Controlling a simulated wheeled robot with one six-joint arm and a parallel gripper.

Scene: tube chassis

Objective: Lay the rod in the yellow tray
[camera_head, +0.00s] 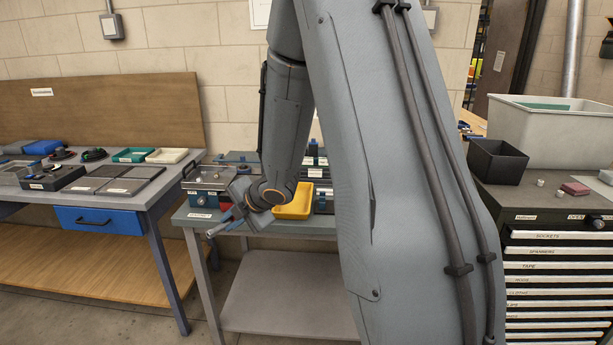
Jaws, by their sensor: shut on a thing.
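The yellow tray (296,207) sits on the middle bench, partly hidden behind my wrist and arm. No rod can be seen in the part of it that shows. My gripper (233,217) is in front of the bench's front edge, to the left of the tray and apart from it. It is shut on a thin grey rod (213,232), whose end sticks out to the lower left. The rest of the rod is small and partly hidden by the fingers.
The middle bench (205,216) also holds a machine with a clear cover (211,180) and dark bins. A left bench (120,203) carries trays and tools. A drawer cabinet (560,205) with a grey crate (560,140) stands at the right. My arm blocks much of the view.

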